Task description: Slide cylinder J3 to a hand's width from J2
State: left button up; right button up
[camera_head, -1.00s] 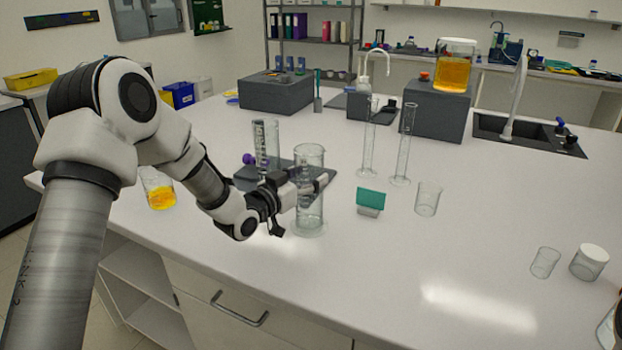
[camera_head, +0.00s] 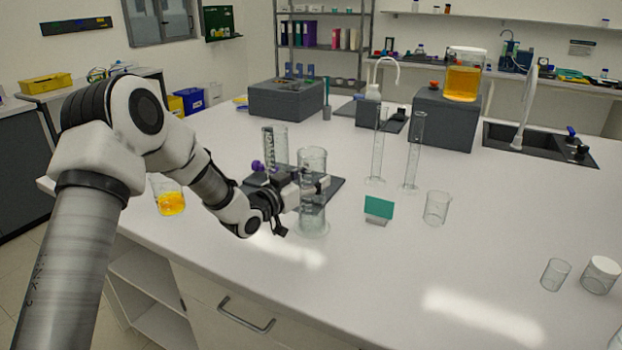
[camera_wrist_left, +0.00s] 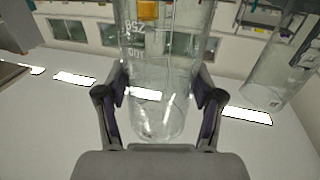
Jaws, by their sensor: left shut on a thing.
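A wide clear glass cylinder (camera_head: 313,167) stands upright on the bench in the head view, its foot on the white top. My left gripper (camera_head: 308,186) is shut around it from the left, at about mid height. In the left wrist view the glass cylinder (camera_wrist_left: 165,65) sits between both finger pads of the left gripper (camera_wrist_left: 162,108). A marked glass cylinder (camera_head: 275,146) stands just behind and left of it. Two slim measuring cylinders (camera_head: 377,150) (camera_head: 413,152) stand farther right. I cannot read which is J2 or J3. My right gripper is out of view.
A beaker of yellow liquid (camera_head: 171,203) is left of my forearm. The front right bench is mostly clear.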

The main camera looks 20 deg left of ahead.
pick_arm(q)
jog(key=shift+w+a, duration=0.8)
jog(key=shift+a, duration=0.25)
jog(key=o, duration=1.5)
jog(key=v, duration=1.2)
